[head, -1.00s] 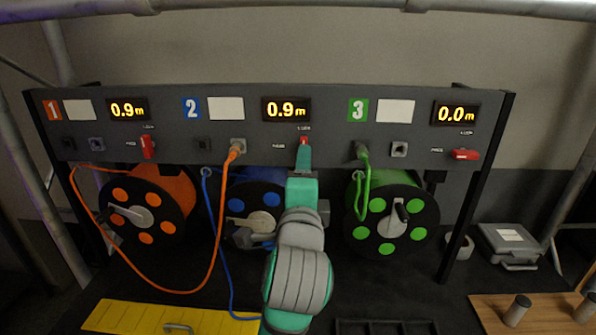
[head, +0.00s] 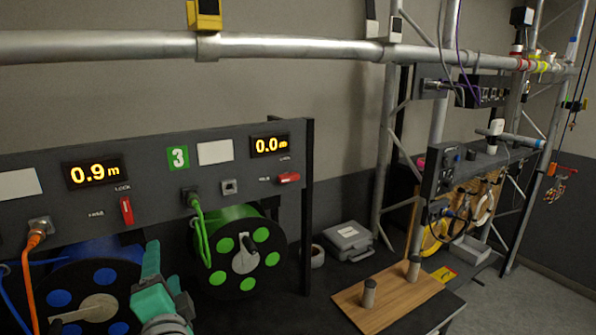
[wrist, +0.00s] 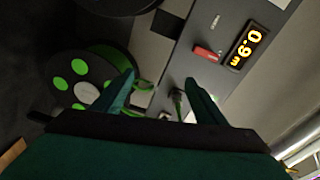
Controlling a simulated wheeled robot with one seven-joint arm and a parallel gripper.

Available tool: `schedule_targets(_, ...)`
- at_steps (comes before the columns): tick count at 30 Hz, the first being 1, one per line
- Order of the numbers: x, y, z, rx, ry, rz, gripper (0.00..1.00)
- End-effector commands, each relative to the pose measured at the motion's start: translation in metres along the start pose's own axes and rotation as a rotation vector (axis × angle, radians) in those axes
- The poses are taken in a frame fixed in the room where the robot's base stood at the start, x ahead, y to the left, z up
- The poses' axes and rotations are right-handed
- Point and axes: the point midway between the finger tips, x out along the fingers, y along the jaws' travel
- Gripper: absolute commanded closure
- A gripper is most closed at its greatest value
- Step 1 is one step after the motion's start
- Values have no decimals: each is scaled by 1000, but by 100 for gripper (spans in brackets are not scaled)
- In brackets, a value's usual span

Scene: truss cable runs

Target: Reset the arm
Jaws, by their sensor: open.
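My gripper (head: 152,258) is low at the left in the head view, below the control panel and between the blue and green reels in the picture. In the wrist view its two teal fingers (wrist: 160,88) are spread apart with nothing held between them. The upright red lever (head: 126,210) beside the 0.9 m display (head: 95,174) is clear of the fingers. A red lever (wrist: 207,53) and a 0.9 m display also show in the wrist view. The rest of my arm is mostly out of the head view.
The green reel (head: 226,252) with its plugged-in green cable (head: 199,222) is close right of my gripper. The blue reel (head: 62,292) and an orange cable (head: 29,265) are at left. A grey case (head: 349,240) and wooden board (head: 392,300) lie to the right.

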Motion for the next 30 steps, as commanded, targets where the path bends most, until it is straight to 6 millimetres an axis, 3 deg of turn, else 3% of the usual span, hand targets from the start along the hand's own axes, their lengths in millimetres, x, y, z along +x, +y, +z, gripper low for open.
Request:
schedule_targets(1,-1,22,-5,-43,15,16,34)
schedule_targets(3,-4,46,-12,-106,34,27,34)
schedule_targets(14,-40,165,-43,-407,106,97,34)
schedule_targets(23,-96,252,-58,-630,133,167,34)
schedule_targets(30,-155,310,-62,-787,138,226,34)
